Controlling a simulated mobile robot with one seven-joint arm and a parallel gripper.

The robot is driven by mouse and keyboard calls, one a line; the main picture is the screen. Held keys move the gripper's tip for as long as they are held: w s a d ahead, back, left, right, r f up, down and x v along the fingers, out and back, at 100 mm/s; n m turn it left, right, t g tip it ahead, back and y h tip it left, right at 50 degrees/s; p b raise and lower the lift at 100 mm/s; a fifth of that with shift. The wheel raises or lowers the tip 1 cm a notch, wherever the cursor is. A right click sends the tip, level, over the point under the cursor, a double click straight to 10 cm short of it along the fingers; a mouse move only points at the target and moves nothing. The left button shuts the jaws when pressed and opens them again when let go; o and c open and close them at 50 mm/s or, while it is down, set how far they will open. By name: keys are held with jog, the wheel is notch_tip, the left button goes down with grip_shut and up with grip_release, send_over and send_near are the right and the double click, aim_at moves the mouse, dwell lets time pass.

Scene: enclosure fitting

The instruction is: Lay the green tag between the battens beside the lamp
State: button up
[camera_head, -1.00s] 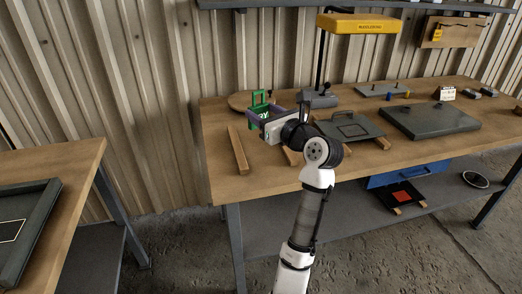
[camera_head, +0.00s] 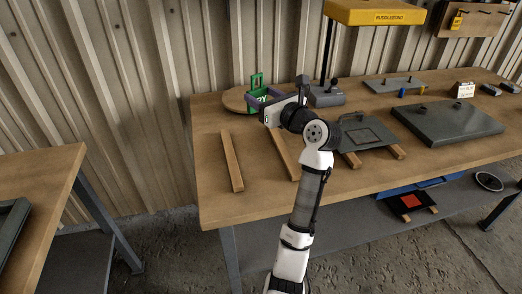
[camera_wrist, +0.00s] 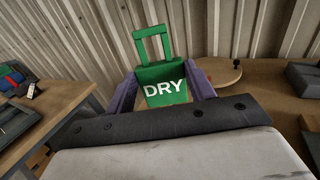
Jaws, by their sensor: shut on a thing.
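The green tag (camera_head: 256,82), a flat plate with a loop handle, is in my gripper (camera_head: 262,99). In the wrist view the tag (camera_wrist: 165,92) reads "DRY" and stands between the purple fingers of my gripper (camera_wrist: 163,86), handle pointing away. Two wooden battens, the left one (camera_head: 231,160) and the right one (camera_head: 281,150), lie apart on the bench. My gripper holds the tag above the bench near their far ends. The lamp (camera_head: 376,13) has a yellow head and a grey base, standing right of and behind my gripper. My wrist partly hides the right batten's far end.
A round wooden board (camera_head: 233,100) lies behind the tag. A dark panel with a handle (camera_head: 362,134) rests on two other battens to the right, with a larger grey slab (camera_head: 447,124) beyond. Bare bench top shows between the left and right battens.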

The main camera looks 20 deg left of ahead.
notch_tip(320, 180, down, 18)
jog(key=shift+s+r+p, duration=0.1)
jog(key=shift+r+p, duration=0.05)
jog(key=shift+p, duration=0.4)
jog(key=o, duration=0.9)
jog(key=shift+o, duration=0.2)
jog(key=b+v, duration=0.2)
jog(key=v, duration=1)
